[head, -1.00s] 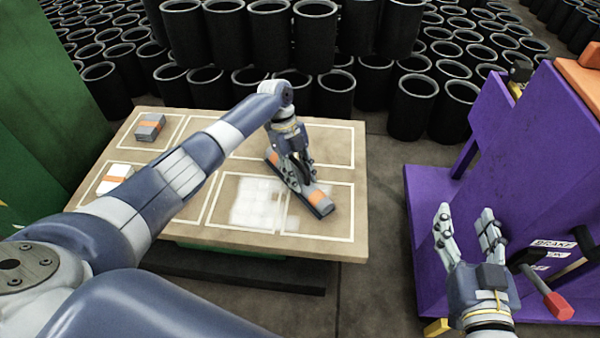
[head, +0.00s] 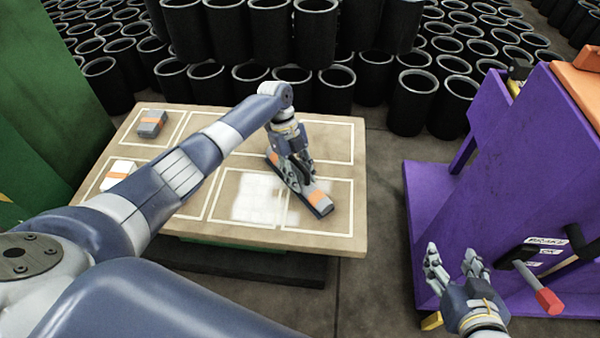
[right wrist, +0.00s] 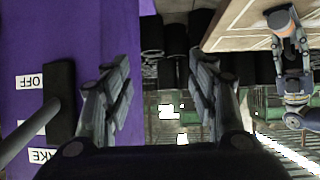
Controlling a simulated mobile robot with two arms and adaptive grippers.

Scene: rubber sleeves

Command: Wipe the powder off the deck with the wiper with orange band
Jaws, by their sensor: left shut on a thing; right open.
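The wiper with orange band (head: 318,198) is a long grey block with orange near its ends. It lies slantwise on the tan deck (head: 340,243), right of the powder. My left gripper (head: 297,178) is shut on its middle, and its fingers hide part of it. The powder (head: 257,196) is a pale white patch inside a white-outlined panel at the front middle, with a fainter trace nearer the wiper. My right gripper (head: 453,258) is open and empty, in front of the purple machine; its spread fingers also show in the right wrist view (right wrist: 160,75).
A grey block with an orange band (head: 152,123) and a white block with an orange band (head: 118,174) sit on the deck's left. The purple machine (head: 440,190) with a red-tipped lever (head: 549,300) stands right. Black sleeves (head: 413,100) crowd behind. Bare floor separates deck and machine.

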